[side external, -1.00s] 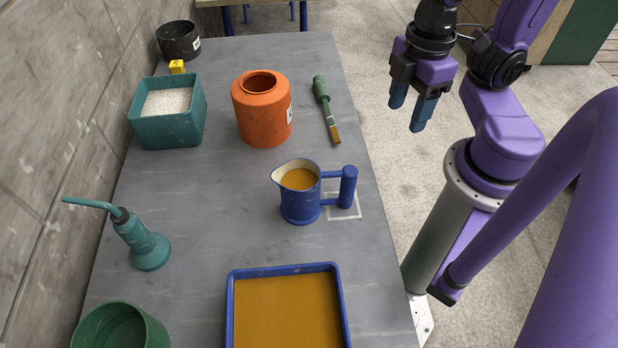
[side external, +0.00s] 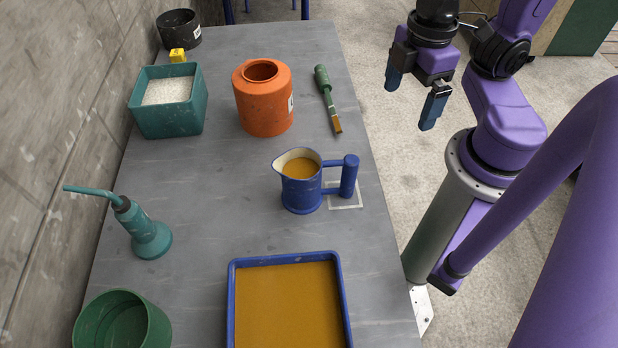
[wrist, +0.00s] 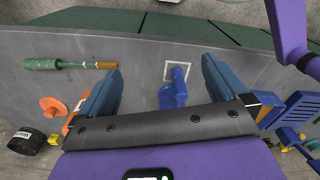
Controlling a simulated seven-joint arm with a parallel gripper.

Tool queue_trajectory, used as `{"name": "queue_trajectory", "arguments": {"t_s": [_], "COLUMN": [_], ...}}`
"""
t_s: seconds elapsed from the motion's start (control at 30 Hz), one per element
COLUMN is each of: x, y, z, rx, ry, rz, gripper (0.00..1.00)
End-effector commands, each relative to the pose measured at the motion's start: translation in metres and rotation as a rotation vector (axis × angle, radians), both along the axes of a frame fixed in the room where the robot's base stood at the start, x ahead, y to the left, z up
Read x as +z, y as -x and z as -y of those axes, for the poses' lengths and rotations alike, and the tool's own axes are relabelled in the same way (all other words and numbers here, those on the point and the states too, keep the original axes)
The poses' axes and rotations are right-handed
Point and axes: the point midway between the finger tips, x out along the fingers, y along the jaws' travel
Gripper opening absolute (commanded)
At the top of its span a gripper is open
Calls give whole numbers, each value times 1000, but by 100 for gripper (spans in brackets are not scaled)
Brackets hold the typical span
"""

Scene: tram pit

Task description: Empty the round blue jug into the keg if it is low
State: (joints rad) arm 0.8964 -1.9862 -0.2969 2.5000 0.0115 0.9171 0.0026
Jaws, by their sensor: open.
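The round blue jug (side external: 301,193) stands upright on the table, its handle to the right over a white square outline. Orange-brown liquid shows inside it, somewhat below the rim. The jug (wrist: 173,92) also shows between my fingers in the wrist view, farther off. The orange keg (side external: 264,105) stands upright behind and left of the jug. Its top opening is dark, and I cannot see a level inside. In the wrist view the keg (wrist: 53,106) is partly hidden by a finger. My gripper (side external: 412,95) is open and empty, up beyond the table's right edge, apart from the jug.
A blue tray (side external: 232,307) of orange-brown liquid lies in front of the jug. A teal box (side external: 168,120) of white grains, an oil can (side external: 148,238), a green pot (side external: 150,328) and a black pot (side external: 180,30) stand left. A green brush (side external: 324,85) lies right of the keg.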

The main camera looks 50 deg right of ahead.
Motion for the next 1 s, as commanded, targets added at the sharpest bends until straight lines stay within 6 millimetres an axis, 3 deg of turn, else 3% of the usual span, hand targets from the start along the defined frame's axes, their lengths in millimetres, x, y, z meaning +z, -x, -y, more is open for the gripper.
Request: {"name": "queue_trajectory", "arguments": {"t_s": [0.17,0.53,0.8,1.0], "x": [-11,-35,-48,-57], "y": [-4,-29,-86,-132], "z": [2,-15,-30,-25], "rx": [-204,-992,-1541,-1822], "ry": [53,138,78,-11], "rz": [-130,-666,-1099,-1355], "gripper": [100,100,100,100]}}
